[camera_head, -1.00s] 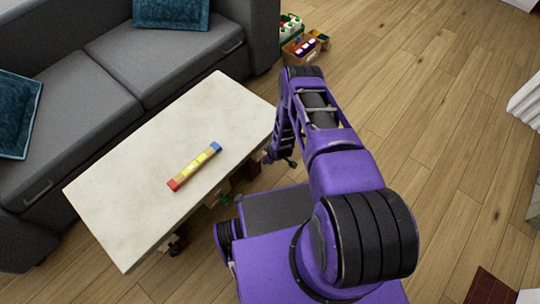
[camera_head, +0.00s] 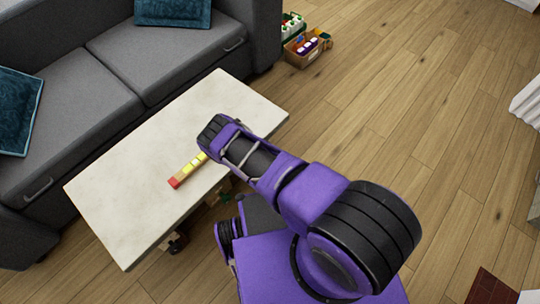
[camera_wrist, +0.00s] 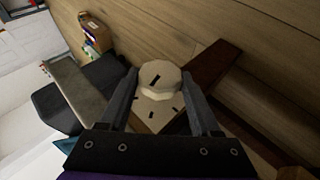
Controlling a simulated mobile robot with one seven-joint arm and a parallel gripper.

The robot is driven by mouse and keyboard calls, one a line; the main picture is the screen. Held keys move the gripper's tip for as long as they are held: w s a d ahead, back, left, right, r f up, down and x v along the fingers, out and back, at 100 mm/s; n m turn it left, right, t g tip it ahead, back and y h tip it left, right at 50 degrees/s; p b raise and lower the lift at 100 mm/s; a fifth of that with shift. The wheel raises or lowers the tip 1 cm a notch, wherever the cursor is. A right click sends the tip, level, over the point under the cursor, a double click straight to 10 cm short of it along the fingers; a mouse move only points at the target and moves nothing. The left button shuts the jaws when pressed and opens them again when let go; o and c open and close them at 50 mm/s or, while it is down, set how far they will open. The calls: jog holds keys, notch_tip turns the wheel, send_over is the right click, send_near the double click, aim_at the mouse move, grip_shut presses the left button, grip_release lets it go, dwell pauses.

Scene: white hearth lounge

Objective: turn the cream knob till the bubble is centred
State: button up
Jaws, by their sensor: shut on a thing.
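The cream knob (camera_wrist: 158,76) shows in the wrist view, with a dark line on its face. It sits on a pale plate (camera_wrist: 154,112) with dark tick marks, on a brown wooden beam (camera_wrist: 213,68). My gripper (camera_wrist: 158,84) is shut on the knob, one finger on each side. In the head view the knob and gripper are hidden by my arm near the table's front side. The level (camera_head: 188,171) lies on the table, with a red end and yellow middle; my arm covers its other end. The bubble is too small to make out.
The pale-topped table (camera_head: 120,190) stands before a grey sofa (camera_head: 110,70) with teal cushions (camera_head: 172,12). Boxes of small items (camera_head: 305,48) stand on the floor beyond the table. The wooden floor (camera_head: 430,110) at the right is mostly clear.

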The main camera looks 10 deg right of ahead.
jog(key=shift+f, duration=0.1)
dwell(0.4)
jog(key=o, duration=1.4)
jog(key=shift+c, duration=0.2)
